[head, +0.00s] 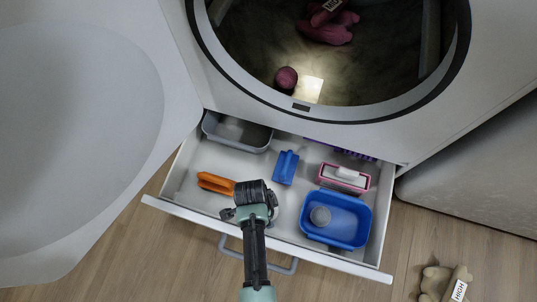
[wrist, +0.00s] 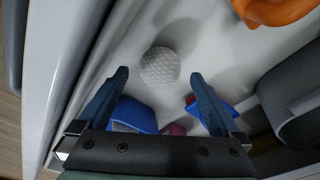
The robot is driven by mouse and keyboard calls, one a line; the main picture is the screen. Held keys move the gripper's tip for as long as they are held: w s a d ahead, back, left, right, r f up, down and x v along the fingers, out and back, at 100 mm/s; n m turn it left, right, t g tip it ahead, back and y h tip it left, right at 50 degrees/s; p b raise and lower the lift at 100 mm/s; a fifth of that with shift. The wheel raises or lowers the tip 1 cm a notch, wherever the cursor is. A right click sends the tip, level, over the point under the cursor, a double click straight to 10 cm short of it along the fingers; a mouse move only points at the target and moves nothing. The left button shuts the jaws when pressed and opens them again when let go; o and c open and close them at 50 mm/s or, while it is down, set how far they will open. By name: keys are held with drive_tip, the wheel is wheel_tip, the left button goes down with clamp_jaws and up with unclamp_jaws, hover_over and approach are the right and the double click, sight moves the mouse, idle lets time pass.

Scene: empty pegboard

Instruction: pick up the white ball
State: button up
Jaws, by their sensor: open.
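The white ball (wrist: 160,66), dimpled like a golf ball, lies on the white drawer floor in the wrist view. My gripper (wrist: 158,76) is open, with one dark blue finger on each side. The ball shows between and slightly beyond the fingertips, and I see no finger touching it. In the head view my gripper (head: 256,192) is over the middle of the open drawer, and it hides most or all of the ball there.
The drawer (head: 180,208) holds an orange item (head: 214,183), a blue item (head: 285,167), a grey bin (head: 238,133), a pink-edged box (head: 343,178) and a blue tub (head: 336,219) with a grey round thing inside. The machine's open door (head: 80,110) stands left.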

drive_tip(key=f+b, duration=0.2)
drive_tip(key=f, duration=0.1)
drive_tip(key=f+b, duration=0.1)
drive_tip(key=shift+w+d+f, duration=0.1)
drive_tip(key=shift+d+f, duration=0.05)
drive_tip(key=shift+d, duration=0.2)
drive_tip(key=c, duration=1.2)
drive_tip(key=shift+c, duration=0.2)
